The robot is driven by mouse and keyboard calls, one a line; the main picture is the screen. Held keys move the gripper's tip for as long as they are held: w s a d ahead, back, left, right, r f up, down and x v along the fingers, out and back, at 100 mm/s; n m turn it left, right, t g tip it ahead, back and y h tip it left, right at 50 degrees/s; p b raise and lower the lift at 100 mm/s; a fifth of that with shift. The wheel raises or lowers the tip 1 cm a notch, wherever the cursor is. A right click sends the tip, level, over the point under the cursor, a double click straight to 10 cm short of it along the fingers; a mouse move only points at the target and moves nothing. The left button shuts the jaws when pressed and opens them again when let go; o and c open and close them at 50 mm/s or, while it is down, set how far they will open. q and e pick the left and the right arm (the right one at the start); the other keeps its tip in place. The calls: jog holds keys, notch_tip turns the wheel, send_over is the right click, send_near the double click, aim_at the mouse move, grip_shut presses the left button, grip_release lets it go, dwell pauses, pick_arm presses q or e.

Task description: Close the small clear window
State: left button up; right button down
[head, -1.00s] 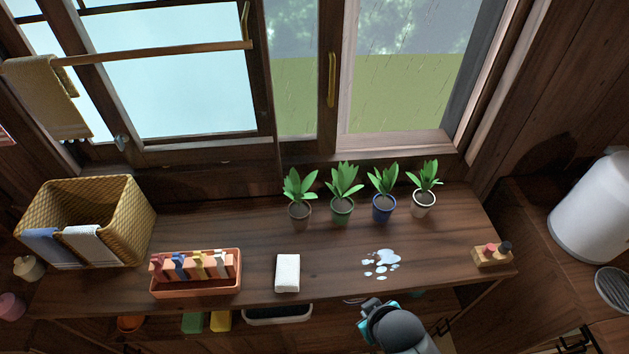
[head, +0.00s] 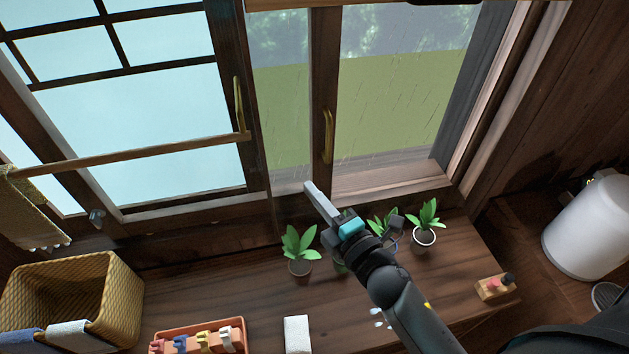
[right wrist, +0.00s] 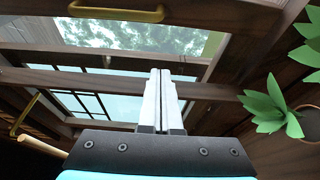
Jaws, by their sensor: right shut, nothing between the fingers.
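The clear window (head: 278,95) has a pane in a dark wooden frame, with an upright brass handle (head: 328,135) on its right-hand stile. Right of that stile, a wide gap or pane shows rain and greenery; I cannot tell if glass fills it. My right gripper (head: 310,187) is shut and empty, in front of the window's lower edge, below and left of the handle and apart from it. In the right wrist view its fingers (right wrist: 161,75) are together, and a brass handle (right wrist: 115,12) shows at the top. My left gripper is not in view.
Potted plants (head: 300,250) stand on the counter under my right arm, which partly hides some. A frosted lattice window (head: 140,110) with a towel rail (head: 150,152) is at left. A basket (head: 115,290), clip box (head: 235,322) and white block (head: 297,335) are on the counter.

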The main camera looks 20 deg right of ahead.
aim_at(303, 153)
jog(key=w, duration=0.2)
jog(key=w+a, duration=0.1)
jog(key=w, duration=0.5)
jog(key=shift+a+r+p, duration=0.1)
jog(key=shift+a+p, duration=0.2)
jog(key=shift+p, duration=0.05)
jog(key=shift+w+d, duration=0.25)
jog(key=shift+s+d+p, duration=0.25)
jog(key=shift+d+p, duration=0.15)
jog(key=shift+d, duration=0.75)
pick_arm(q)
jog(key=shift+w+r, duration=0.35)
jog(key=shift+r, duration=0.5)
pick_arm(e)
jog(key=shift+s+d, duration=0.1)
jog(key=shift+d, duration=0.45)
jog(key=shift+d, duration=0.1)
